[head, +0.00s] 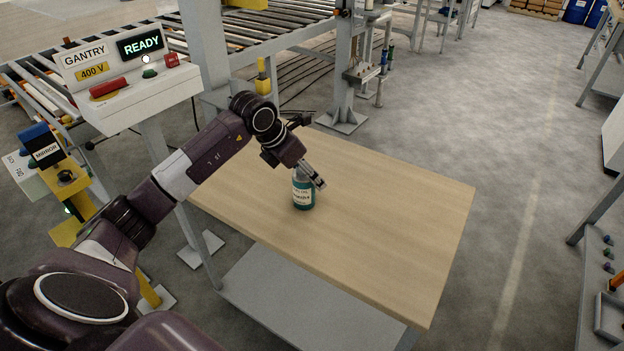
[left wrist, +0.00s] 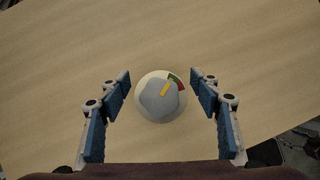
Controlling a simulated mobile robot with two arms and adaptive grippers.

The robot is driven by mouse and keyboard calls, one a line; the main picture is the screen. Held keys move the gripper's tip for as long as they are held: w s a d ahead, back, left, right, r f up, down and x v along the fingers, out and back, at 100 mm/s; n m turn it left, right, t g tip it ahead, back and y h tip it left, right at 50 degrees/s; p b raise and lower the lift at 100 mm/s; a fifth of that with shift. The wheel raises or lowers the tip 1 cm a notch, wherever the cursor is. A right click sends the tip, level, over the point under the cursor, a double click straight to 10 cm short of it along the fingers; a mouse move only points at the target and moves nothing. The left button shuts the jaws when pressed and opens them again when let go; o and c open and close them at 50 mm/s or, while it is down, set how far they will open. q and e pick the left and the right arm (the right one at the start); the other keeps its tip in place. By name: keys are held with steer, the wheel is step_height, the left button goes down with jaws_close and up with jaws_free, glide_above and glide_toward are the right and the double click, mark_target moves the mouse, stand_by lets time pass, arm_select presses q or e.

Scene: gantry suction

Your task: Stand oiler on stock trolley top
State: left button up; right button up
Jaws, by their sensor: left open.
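The oiler (head: 303,193), a small teal bottle with a white label and a grey top, stands upright on the wooden top of the stock trolley (head: 400,235). My left gripper (head: 318,183) is just above and beside the oiler's upper part, and hides some of it in the head view. In the left wrist view the oiler (left wrist: 160,97) shows from above, between the two blue-padded fingers of my left gripper (left wrist: 161,95). Clear gaps lie on both sides, so the fingers are open and apart from it. My right gripper is not in view.
The trolley top is otherwise bare, with free room right of and in front of the oiler. A grey lower shelf (head: 290,300) shows beneath. A gantry control panel (head: 130,85) reading READY stands at left, with a roller conveyor (head: 270,30) behind.

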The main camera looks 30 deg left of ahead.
arm_select(q)
steer(key=v, duration=0.9)
steer(key=shift+b, duration=0.45)
